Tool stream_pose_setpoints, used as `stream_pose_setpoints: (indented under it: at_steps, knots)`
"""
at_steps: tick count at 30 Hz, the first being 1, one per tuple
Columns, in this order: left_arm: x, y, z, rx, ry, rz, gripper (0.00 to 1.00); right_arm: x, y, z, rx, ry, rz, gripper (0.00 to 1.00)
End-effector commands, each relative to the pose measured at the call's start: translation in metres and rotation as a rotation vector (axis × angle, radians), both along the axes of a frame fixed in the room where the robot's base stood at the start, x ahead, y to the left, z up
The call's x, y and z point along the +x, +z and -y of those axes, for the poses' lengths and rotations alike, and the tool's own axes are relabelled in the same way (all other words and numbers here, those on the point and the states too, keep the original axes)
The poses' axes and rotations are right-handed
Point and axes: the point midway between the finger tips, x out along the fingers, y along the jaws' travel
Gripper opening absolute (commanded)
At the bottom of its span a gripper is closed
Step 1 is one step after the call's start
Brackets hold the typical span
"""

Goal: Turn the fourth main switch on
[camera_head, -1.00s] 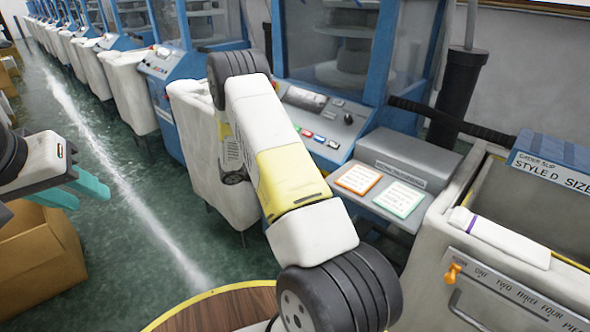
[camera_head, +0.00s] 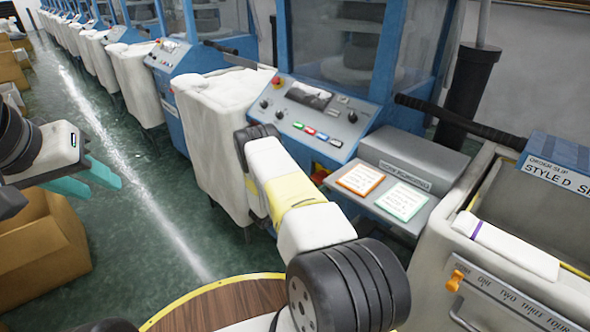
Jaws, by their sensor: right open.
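The near blue knitting machine has a sloped grey control panel (camera_head: 318,115) with a dark screen, black knobs and a row of small coloured buttons. A red-and-yellow knob (camera_head: 277,82) sits at the panel's upper left corner. A similar red-and-yellow knob (camera_head: 157,42) shows on the machine behind. I cannot tell which is the fourth main switch. My left gripper (camera_head: 84,180), with teal fingers apart, is open and empty over the floor at the left, far from the panels.
White bins (camera_head: 215,135) stand between the machines, which recede to the far left. Two framed cards (camera_head: 361,180) lie on a side shelf. A cart (camera_head: 440,235) with an orange lever (camera_head: 455,280) is at right. Cardboard boxes (camera_head: 40,245) stand left; the aisle floor is clear.

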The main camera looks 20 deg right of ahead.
Motion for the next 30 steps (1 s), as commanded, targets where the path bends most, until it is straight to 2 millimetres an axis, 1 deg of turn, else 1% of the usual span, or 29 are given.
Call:
stream_pose_setpoints:
  at_steps: [1,4,12,14,15,17,21,22,30]
  knots:
    - [0.0000,0.0000,0.0000,0.000,0.000,0.000,0.36,0.0017,0.0000,0.0045,0.000,0.000,0.001,0.82]
    - [0.0000,0.0000,0.0000,0.000,0.000,0.000,0.36,0.0039,0.0001,0.0093,0.001,0.000,0.002,0.82]
    - [0.0000,0.0000,0.0000,0.000,0.000,0.000,0.36,0.0045,0.0002,0.0105,0.001,0.000,0.001,0.82]
    - [0.0000,0.0000,0.0000,0.000,0.000,0.000,0.36,0.0044,0.0003,0.0104,0.000,0.000,0.001,0.70]
    - [0.0000,0.0000,0.0000,0.000,0.000,0.000,0.36,0.0044,0.0003,0.0104,0.000,0.000,0.001,0.62]
    - [0.0000,0.0000,0.0000,0.000,0.000,0.000,0.36,0.0044,0.0003,0.0103,0.000,0.000,0.001,0.50]
    - [0.0000,0.0000,0.0000,0.000,0.000,0.000,0.36,0.0044,0.0003,0.0102,0.000,0.000,0.001,0.23]
    - [0.0000,0.0000,0.0000,0.000,0.000,0.000,0.36,0.0044,0.0003,0.0102,0.000,0.000,0.001,0.19]
    - [0.0000,0.0000,0.0000,0.000,0.000,0.000,0.36,0.0049,0.0006,0.0094,0.013,0.002,0.030,0.20]
